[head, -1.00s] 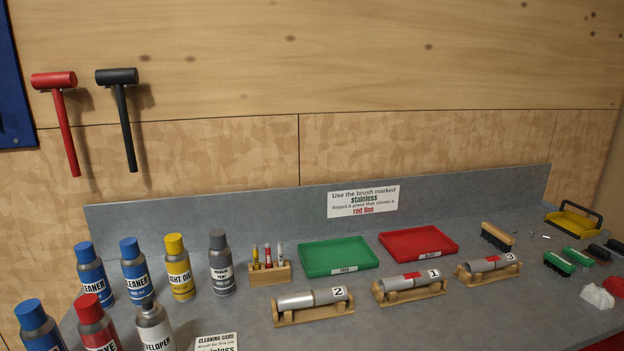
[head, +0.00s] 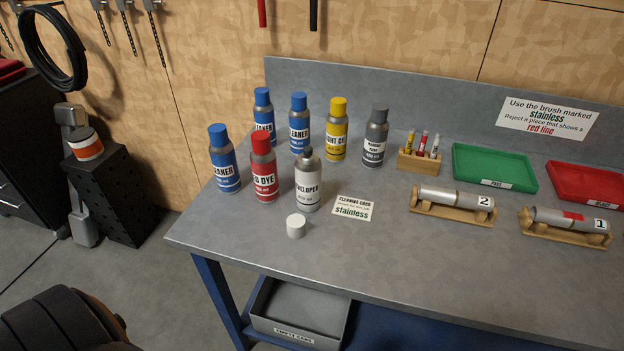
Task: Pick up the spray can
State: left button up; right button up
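Several spray cans stand upright in a cluster on the left part of the grey bench; the frames do not single one out. Blue-capped cleaner cans stand at the back (head: 264,112), at back middle (head: 299,125) and at front left (head: 224,162). A red-capped dye can (head: 264,170) and an uncapped grey-white developer can (head: 308,182) are in front. A yellow-capped light oil can (head: 336,132) and a grey-capped can (head: 375,138) stand behind to the right. A loose white cap (head: 296,226) rests before the developer can. Neither gripper is in view.
A cleaning card (head: 353,208), a marker holder (head: 418,161), a green tray (head: 494,167), a red tray (head: 588,186) and wooden cradles with metal cylinders (head: 453,202) lie right of the cans. The bench front is clear. A grey bin (head: 297,313) sits below.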

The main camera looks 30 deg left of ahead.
aim_at(308, 169)
jog(key=l+u, duration=0.35)
jog(key=l, duration=0.2)
jog(key=l+u, duration=0.4)
jog(key=l, duration=0.15)
jog(key=l+u, duration=0.35)
jog(key=l, duration=0.2)
jog(key=k, duration=0.05)
